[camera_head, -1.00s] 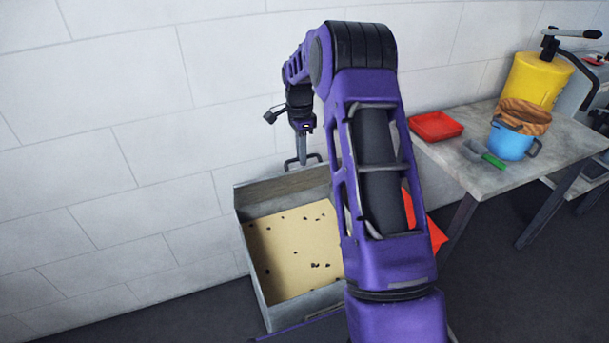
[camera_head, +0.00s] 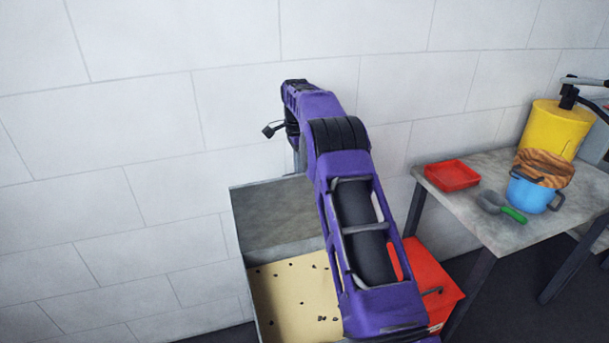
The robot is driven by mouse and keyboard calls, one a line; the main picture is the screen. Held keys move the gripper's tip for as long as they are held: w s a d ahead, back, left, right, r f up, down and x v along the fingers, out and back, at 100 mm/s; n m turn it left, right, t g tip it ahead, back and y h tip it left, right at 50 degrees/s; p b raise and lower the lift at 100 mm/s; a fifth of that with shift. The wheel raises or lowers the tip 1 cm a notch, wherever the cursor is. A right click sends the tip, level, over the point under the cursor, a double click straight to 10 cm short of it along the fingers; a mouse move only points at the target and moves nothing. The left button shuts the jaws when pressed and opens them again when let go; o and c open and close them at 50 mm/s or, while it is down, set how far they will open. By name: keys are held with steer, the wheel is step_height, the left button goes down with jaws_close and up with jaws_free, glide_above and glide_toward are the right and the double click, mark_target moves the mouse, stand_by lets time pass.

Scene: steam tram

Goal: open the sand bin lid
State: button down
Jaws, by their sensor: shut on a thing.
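The sand bin (camera_head: 262,323) is a grey metal box with pale sand and dark specks, standing against the white wall. Its grey lid (camera_head: 272,222) is raised and stands steeply at the back of the bin, leaving the sand exposed. My gripper (camera_head: 300,160) is at the lid's top edge, mostly hidden behind my purple arm. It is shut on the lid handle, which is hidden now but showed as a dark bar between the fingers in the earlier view. My arm covers the right part of the lid and bin.
To the right, a grey table (camera_head: 450,210) holds a red tray (camera_head: 452,176), a scoop with a green handle (camera_head: 500,207), a blue pot (camera_head: 533,193) with a brown sack, and a yellow cylinder (camera_head: 555,128). A red box (camera_head: 432,285) stands beside the bin. The left wall is clear.

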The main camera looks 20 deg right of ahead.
steer(key=shift+w+a+f, duration=0.15)
steer(key=shift+w+f, duration=0.05)
steer(key=shift+w, duration=0.05)
stand_by(0.3)
steer(key=c, duration=1.1)
jaws_free()
steer(key=shift+w, duration=0.1)
steer(key=shift+o, duration=1.1)
steer(key=shift+r, duration=0.1)
